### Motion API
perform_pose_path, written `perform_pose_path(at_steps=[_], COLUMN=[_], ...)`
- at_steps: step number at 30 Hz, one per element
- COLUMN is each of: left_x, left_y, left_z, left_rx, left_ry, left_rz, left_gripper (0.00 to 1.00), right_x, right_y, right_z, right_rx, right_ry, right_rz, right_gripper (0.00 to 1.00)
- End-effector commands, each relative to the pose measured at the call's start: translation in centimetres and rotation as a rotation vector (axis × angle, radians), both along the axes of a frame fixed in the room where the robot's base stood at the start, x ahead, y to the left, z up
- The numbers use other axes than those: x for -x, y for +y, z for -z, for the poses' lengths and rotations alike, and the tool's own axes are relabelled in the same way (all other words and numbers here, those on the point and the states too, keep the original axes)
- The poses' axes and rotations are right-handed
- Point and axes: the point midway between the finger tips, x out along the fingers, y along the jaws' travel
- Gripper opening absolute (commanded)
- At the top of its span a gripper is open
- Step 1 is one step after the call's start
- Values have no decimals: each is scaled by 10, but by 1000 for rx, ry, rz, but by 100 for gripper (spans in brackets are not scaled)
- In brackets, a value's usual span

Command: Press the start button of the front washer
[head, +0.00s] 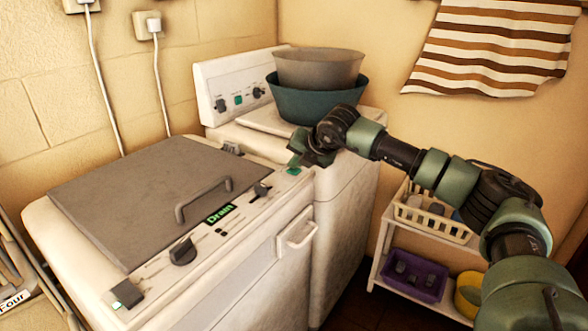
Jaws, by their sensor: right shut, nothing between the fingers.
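The front washer (190,265) is a white machine with a grey lid, a grey handle and a control panel along its front edge. I cannot read which one is the start button. My right gripper (300,155) is shut and empty. Its tips are close above the right-end green button; I cannot tell if they touch it. My left gripper is not in view.
A second washer (228,88) stands behind, with a grey basin (320,67) in a teal basin (290,103) on top. A shelf at right holds a cream basket (432,222) and a purple bin (413,276). A striped towel (490,48) hangs above.

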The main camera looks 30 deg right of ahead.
Motion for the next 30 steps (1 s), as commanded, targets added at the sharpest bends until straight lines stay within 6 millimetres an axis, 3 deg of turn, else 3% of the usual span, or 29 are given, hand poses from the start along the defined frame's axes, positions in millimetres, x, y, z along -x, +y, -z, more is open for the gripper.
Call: perform_pose_path(at_steps=[11, 21, 30], left_x=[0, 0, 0], left_y=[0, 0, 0], left_z=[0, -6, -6], left_rx=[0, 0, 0], left_ry=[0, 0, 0], left_rz=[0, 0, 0], left_gripper=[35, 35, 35], right_x=[0, 0, 0], right_y=[0, 0, 0], right_z=[1, -16, -17], right_rx=[0, -2, 0], right_ry=[3, 1, 1], right_rz=[0, 0, 0], right_gripper=[0, 0, 0])
